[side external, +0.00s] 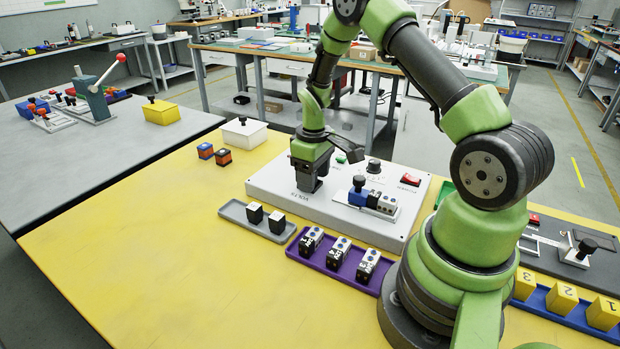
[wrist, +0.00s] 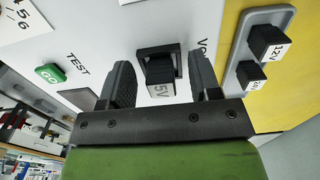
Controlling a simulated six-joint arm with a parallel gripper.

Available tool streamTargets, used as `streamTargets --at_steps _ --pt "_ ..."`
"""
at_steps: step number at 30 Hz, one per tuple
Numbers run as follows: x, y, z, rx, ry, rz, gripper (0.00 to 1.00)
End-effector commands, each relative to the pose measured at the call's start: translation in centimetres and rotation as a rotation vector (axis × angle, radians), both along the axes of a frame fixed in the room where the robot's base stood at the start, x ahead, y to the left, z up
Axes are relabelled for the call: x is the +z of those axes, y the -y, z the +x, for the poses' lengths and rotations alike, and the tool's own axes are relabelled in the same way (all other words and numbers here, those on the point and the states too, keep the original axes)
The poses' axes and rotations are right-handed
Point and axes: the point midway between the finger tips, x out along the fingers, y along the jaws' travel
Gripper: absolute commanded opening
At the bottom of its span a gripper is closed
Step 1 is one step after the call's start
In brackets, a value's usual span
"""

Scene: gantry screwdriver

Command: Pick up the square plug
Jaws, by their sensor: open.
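A black square plug with a white label reading 5V (wrist: 160,88) stands in a dark square socket (wrist: 150,50) on the white panel, seen in the wrist view. My gripper (wrist: 162,72) is open, with one finger on each side of this plug and a gap visible between them. In the side view my gripper (side external: 309,184) points down over the left part of the white panel (side external: 272,186) and hides most of the plug. Two similar black-and-white plugs (side external: 254,211) (side external: 277,221) sit in a grey tray; in the wrist view one is labelled 12V (wrist: 270,42).
The grey tray (side external: 232,208) lies in front of the panel, with a purple tray (side external: 318,262) of several labelled blocks to its right. A blue device (side external: 361,193) and a red switch (side external: 410,179) are on the panel. The yellow table (side external: 150,250) is clear at front left.

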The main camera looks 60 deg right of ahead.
Motion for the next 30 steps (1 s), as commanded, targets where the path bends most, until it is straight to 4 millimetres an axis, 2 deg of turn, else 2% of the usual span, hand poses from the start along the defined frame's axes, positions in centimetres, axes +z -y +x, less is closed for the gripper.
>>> streamTargets --at_steps 4,9,11,20,23,30 --pt "0.0 0.0 0.0 0.000 0.001 0.000 0.55" --pt "0.1 0.0 0.0 0.000 0.001 0.000 0.16" --pt "0.1 0.0 0.0 0.000 0.001 0.000 0.04" --pt "0.4 0.0 0.1 0.000 0.002 -0.001 0.04" --pt "1.6 0.1 0.1 0.000 0.005 -0.003 0.04" --pt "6.6 0.1 0.1 -0.001 0.006 -0.004 0.04"
